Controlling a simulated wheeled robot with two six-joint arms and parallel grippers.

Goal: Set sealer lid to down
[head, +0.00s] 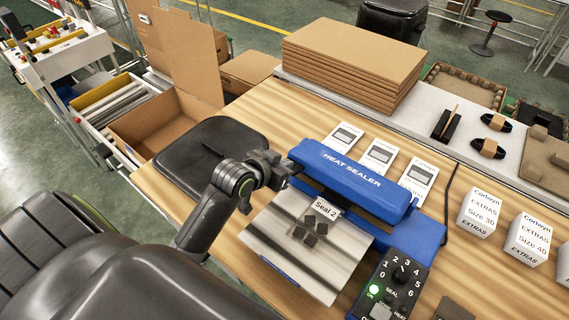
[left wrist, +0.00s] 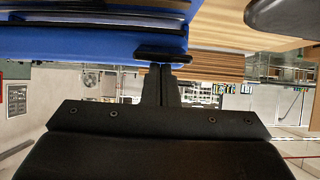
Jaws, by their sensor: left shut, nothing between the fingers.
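The blue heat sealer lid (head: 355,183), marked "HEAT SEALER", stands above the sealer's blue base (head: 418,238), with a dark gap under its front edge. A clear bag with dark pieces (head: 310,230) and a "Seal 2" label (head: 326,208) lies on the metal plate (head: 277,238) in front. My left gripper (head: 284,172) is at the lid's left end, shut and empty. In the left wrist view my shut fingers (left wrist: 160,85) are close to a black tab (left wrist: 165,53) on the blue sealer; I cannot tell if they touch. My right gripper is out of view.
A control box (head: 393,285) with a green light and a dial stands at the sealer's front right. White cards (head: 379,155) lie behind the lid. White cartons (head: 479,212) stand to the right. A black pad (head: 210,152) and an open cardboard box (head: 150,125) are on the left.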

